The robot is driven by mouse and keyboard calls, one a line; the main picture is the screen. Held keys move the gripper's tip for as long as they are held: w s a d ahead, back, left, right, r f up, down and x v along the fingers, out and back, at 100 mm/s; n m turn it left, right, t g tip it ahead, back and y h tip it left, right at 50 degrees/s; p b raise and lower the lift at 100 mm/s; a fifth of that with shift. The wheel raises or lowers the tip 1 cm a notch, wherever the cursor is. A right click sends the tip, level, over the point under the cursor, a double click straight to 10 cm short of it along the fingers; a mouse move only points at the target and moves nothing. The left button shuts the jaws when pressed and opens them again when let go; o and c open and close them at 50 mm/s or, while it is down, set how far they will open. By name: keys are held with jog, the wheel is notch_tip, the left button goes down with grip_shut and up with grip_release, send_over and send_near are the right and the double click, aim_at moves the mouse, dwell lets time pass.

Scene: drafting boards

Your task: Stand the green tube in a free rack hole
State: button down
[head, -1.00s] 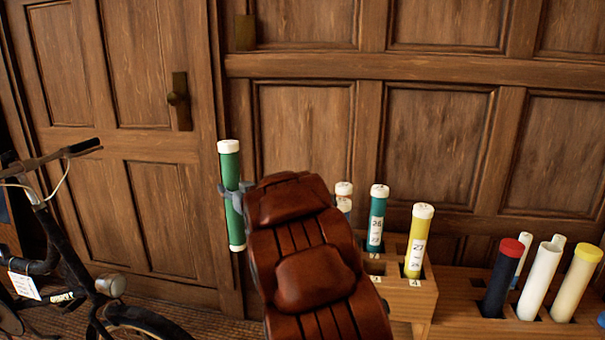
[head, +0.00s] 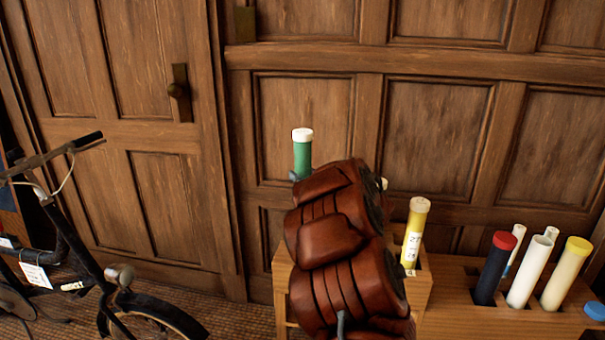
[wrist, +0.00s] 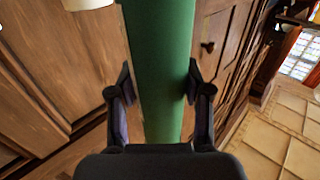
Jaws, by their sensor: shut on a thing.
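The green tube (head: 302,156) with a white cap stands about upright behind my arm in the head view; its lower part is hidden by the arm. In the wrist view the green tube (wrist: 160,70) runs between the two fingers of my gripper (wrist: 158,105), which is shut on it. The wooden rack (head: 421,291) is partly covered by my arm. A yellow tube (head: 414,235) with a white cap stands in its right part. The other rack holes are mostly hidden, so I cannot tell which are free.
A second wooden rack (head: 455,322) at the right holds a dark tube with a red cap (head: 494,270), a white tube (head: 528,275), a yellow-capped tube (head: 566,275) and more. A bicycle (head: 75,250) stands at the left. A panelled wooden wall (head: 435,130) closes the back.

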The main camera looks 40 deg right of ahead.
jog(key=shift+f+b, duration=4.15)
jog(key=shift+f, duration=4.2)
jog(key=shift+c, duration=2.1)
grip_release()
jog(key=s+a, duration=0.1)
jog(key=s, duration=0.6)
jog(key=shift+s+a, duration=0.2)
